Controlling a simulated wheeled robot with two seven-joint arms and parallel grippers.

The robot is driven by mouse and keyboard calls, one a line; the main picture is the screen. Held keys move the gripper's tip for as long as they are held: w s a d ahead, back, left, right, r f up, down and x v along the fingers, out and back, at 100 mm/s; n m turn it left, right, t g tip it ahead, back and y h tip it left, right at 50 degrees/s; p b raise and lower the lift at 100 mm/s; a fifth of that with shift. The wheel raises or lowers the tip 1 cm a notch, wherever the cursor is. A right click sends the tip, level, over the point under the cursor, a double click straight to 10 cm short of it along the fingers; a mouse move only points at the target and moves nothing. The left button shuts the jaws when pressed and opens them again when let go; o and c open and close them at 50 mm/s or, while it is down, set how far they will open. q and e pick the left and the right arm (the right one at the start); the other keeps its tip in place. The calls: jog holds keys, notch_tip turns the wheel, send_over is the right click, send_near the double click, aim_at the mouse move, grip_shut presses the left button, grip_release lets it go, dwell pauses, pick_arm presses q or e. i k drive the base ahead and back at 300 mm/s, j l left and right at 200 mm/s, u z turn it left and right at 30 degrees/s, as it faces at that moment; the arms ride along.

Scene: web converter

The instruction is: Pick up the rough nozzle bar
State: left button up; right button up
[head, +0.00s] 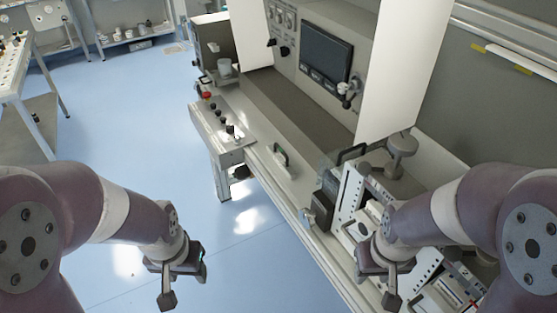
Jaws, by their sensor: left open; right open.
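I cannot pick out the rough nozzle bar for certain in the head view. Pale bars and blocks (438,296) lie in racks at the lower right, partly behind my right arm and too small to tell apart. My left gripper (168,293) is open and empty, pointing down over the blue floor, left of the machine. My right gripper (385,290) is open and hangs over the machine's near right end, beside the racks. No object shows between its fingers, and I cannot tell its height above the surface.
The grey machine (295,196) runs diagonally through the middle, with a dark screen (325,52), raised white panels (405,65) and a knobbed control box (220,122). A dark handle (281,155) sits on its front ledge. A white table (14,75) stands far left. The blue floor between is clear.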

aim_at(273, 149)
jog(key=k+z, duration=0.1)
jog(key=k, duration=0.6)
jog(key=i+z, duration=0.1)
jog(key=z, duration=0.35)
jog(key=j+z, duration=0.1)
jog(key=z, duration=0.4)
jog(key=i+j+z, duration=0.1)
jog(key=z, duration=0.35)
jog(key=j+z, duration=0.15)
jog(key=z, duration=0.3)
jog(key=j+z, duration=0.15)
jog(key=z, duration=0.35)
jog(key=j, duration=1.6)
jog(key=k+j, duration=0.1)
jog(key=j, duration=1.45)
